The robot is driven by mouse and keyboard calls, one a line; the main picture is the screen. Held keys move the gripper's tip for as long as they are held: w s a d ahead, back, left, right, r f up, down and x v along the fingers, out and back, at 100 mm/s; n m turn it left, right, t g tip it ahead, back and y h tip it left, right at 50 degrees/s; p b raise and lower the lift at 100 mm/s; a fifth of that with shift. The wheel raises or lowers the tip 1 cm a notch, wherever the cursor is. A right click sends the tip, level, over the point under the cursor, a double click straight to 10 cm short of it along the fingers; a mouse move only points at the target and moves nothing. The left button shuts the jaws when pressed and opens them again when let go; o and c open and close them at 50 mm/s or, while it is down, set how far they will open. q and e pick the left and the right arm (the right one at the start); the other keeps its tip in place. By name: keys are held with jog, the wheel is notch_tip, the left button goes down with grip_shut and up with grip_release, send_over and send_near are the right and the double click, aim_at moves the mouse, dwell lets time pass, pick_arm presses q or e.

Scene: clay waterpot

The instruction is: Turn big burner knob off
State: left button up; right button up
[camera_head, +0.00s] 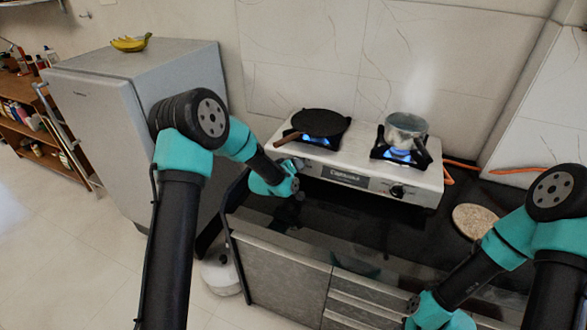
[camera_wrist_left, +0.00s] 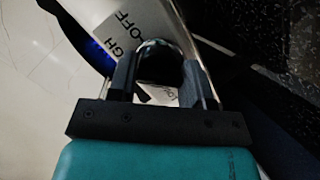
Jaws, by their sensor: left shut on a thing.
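My left gripper (camera_wrist_left: 158,82) is at the left end of the stove's front. In the left wrist view its fingers are shut on a round black knob (camera_wrist_left: 160,60), one on each side. The panel beside the knob (camera_wrist_left: 135,28) has lettering that includes "OFF". In the head view my left arm hides this knob. The stove (camera_head: 345,178) has two burners, both with blue flames. A dark frying pan (camera_head: 320,122) sits on the left burner and a steaming pot (camera_head: 406,127) on the right one. The other knob (camera_head: 397,190) shows at the right.
The stove stands on a dark counter (camera_head: 350,215) above drawers. A round cork-like mat (camera_head: 474,219) lies to the right, near my right arm. A grey fridge (camera_head: 110,125) with bananas (camera_head: 130,43) on top stands at the left. An orange hose (camera_head: 505,171) runs behind the counter.

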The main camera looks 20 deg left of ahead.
pick_arm(q)
jog(key=m+y, duration=0.1)
jog(key=m, duration=0.3)
jog(key=m+y, duration=0.1)
jog(key=m, duration=0.3)
dwell(0.7)
jog(key=o, duration=0.9)
jog(key=v, duration=1.7)
jog(key=shift+s+d+r, duration=0.2)
jog(key=shift+d+r, duration=0.05)
jog(key=shift+r, duration=0.05)
